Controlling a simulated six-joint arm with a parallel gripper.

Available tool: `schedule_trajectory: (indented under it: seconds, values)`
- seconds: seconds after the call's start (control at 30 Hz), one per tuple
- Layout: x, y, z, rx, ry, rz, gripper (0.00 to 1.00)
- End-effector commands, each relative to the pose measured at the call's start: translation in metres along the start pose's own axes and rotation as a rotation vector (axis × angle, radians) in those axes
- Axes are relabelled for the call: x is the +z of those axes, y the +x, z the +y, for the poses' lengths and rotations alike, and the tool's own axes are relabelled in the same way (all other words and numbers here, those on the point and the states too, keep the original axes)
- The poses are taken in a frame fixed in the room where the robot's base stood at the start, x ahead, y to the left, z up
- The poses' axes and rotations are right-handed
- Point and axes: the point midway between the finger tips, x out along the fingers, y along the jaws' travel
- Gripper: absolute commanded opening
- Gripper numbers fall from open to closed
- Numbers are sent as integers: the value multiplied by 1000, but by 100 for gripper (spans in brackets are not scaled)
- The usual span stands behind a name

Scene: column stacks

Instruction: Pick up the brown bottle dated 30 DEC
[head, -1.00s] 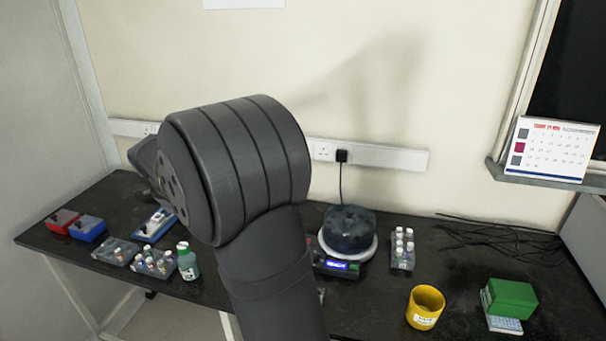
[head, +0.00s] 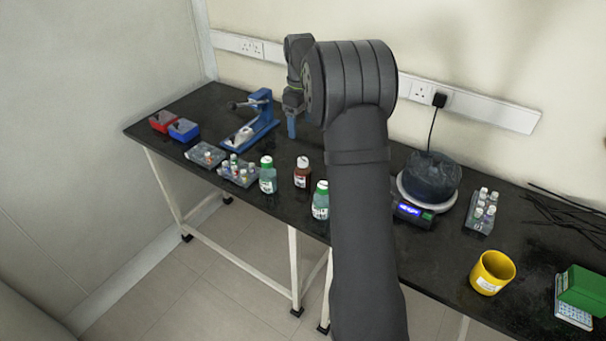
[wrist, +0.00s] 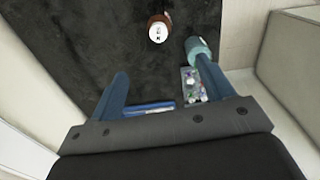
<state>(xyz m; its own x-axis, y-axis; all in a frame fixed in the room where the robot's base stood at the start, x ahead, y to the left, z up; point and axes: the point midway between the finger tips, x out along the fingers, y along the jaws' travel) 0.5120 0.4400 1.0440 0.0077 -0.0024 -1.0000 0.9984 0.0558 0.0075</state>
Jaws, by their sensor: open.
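A brown bottle (head: 302,173) with a white-topped cap stands on the black bench between two green-capped bottles, one at its left (head: 267,176) and one at its right (head: 320,202). In the wrist view the brown bottle (wrist: 158,30) shows near the top edge with dark marks on its white cap top, too small to read. My gripper (head: 292,128) is above the bench, behind the brown bottle in the head view and apart from it. In the wrist view its two fingers (wrist: 162,68) are spread with nothing held between them.
A tray of small vials (head: 238,172), a blue stand (head: 262,115), and red (head: 163,121) and blue (head: 184,129) boxes are at the left. A balance (head: 411,213) holds a dark round vessel (head: 432,176). A yellow cup (head: 493,271) is at the right.

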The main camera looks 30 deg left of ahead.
Motion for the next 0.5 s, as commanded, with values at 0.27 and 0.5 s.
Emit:
schedule_trajectory:
  seconds: [0.27,0.5]
  values:
    - [1,38,1,-12,35,0,74]
    - [1,90,1,-11,33,0,74]
